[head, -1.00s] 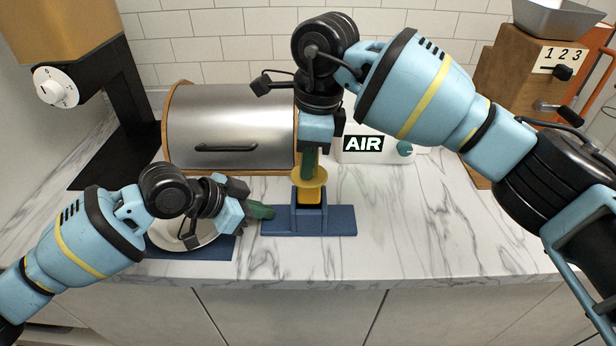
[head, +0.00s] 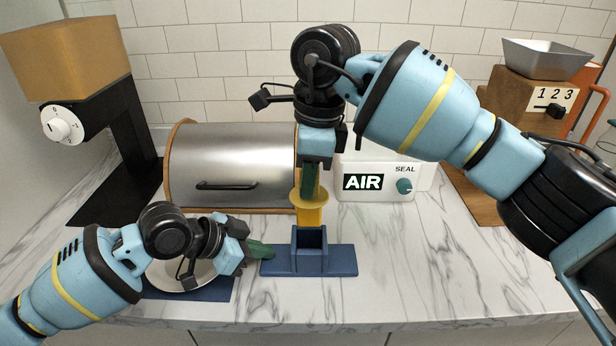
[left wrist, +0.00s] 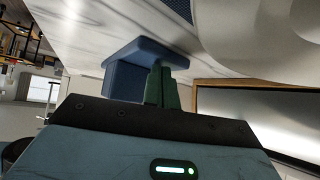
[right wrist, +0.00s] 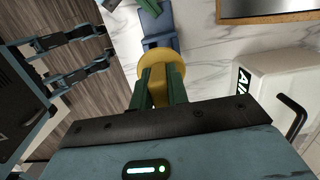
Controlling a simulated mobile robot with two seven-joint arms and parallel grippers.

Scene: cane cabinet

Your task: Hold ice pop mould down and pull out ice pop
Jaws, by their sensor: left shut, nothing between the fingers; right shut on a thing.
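The blue ice pop mould (head: 309,262) stands upright on its flat base on the counter; it also shows in the left wrist view (left wrist: 122,82). My right gripper (head: 311,182) is shut on the yellow ice pop (head: 309,208) and holds it upright above the mould. The ice pop's lower end is at the mould's top rim in the head view; I cannot tell whether it is fully clear. In the right wrist view the ice pop's yellow disc (right wrist: 158,68) is between the green fingers. My left gripper (head: 264,250) is shut and empty, its fingertips at the left end of the mould's base.
A steel-fronted bread box (head: 232,165) stands behind on the left, with a white AIR/SEAL device (head: 378,182) to its right. A round white plate on a blue mat (head: 215,290) lies under my left gripper. A coffee machine (head: 75,120) and a wooden grinder (head: 530,95) flank the counter.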

